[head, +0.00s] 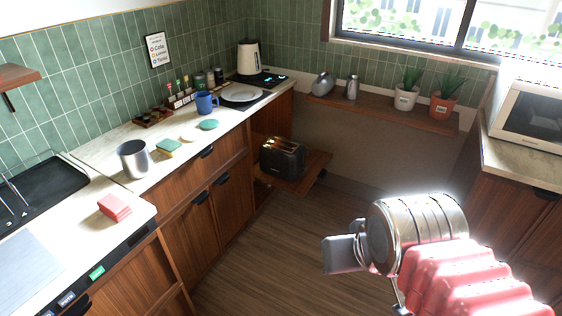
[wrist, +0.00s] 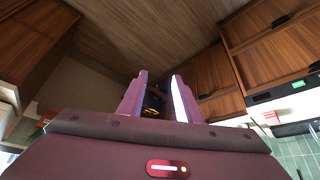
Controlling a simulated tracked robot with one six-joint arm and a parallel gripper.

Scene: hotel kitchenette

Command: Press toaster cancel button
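The black toaster (head: 283,158) stands on a low wooden shelf (head: 312,172) in the corner, with toast showing in its top slots. A small part of the toaster (wrist: 154,102) shows between the fingers in the wrist view. The cancel button cannot be made out in either view. My gripper (head: 338,252) is in the right foreground of the head view, in the air and well apart from the toaster. In the wrist view my gripper's fingers (wrist: 160,77) stand apart with nothing between them.
A shelf (head: 385,112) with potted plants is above and right of the toaster. A microwave (head: 530,115) stands at right. The floor (head: 265,260) is clear.

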